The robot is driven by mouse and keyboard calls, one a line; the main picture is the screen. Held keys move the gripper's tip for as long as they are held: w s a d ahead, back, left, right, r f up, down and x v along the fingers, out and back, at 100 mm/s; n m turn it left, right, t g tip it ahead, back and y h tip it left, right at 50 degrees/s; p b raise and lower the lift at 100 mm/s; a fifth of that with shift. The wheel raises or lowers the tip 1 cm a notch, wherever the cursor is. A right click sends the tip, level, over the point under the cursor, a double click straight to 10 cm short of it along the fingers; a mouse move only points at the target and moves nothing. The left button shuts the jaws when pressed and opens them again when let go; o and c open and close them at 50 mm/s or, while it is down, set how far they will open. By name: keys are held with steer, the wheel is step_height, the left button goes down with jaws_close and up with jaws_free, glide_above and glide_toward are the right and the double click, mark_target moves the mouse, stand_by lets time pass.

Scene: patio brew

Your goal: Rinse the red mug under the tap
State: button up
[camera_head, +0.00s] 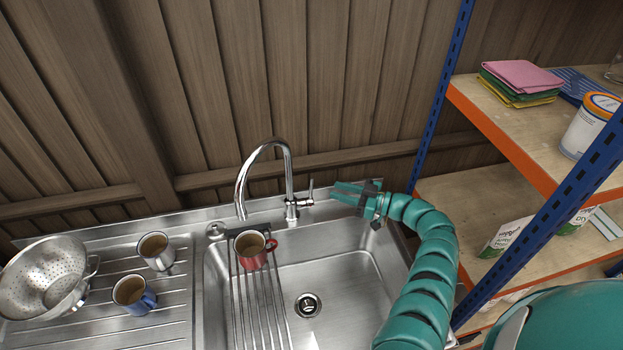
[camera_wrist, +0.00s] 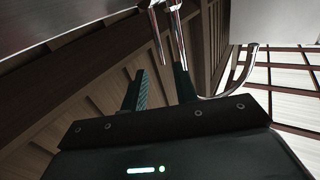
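The red mug (camera_head: 250,252) stands upright on a wire rack (camera_head: 262,310) in the sink (camera_head: 345,270), just below the tap's spout end. Its inside looks brown. The chrome tap (camera_head: 285,165) has a tall curved spout and a small lever (camera_head: 311,192) on its right side. No water stream shows. My gripper (camera_head: 340,192) is right of the lever, pointing left at it, with a small gap. In the wrist view my gripper's two fingers (camera_wrist: 159,75) are apart with nothing clearly between them. Chrome tap parts (camera_wrist: 180,35) show beyond the fingertips. The mug is not recognisable there.
A white mug (camera_head: 156,251) and a blue mug (camera_head: 134,295) stand on the drainboard at left, beside a metal colander (camera_head: 45,278). A wooden fence is behind the sink. A blue-and-orange shelf unit (camera_head: 500,140) stands close on the right, holding cloths (camera_head: 518,78) and a tub (camera_head: 590,125).

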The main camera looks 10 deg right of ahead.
steer(key=p, duration=0.2)
glide_above(311, 198)
steer(key=shift+w, duration=0.35)
steer(key=shift+d, duration=0.1)
jaws_close()
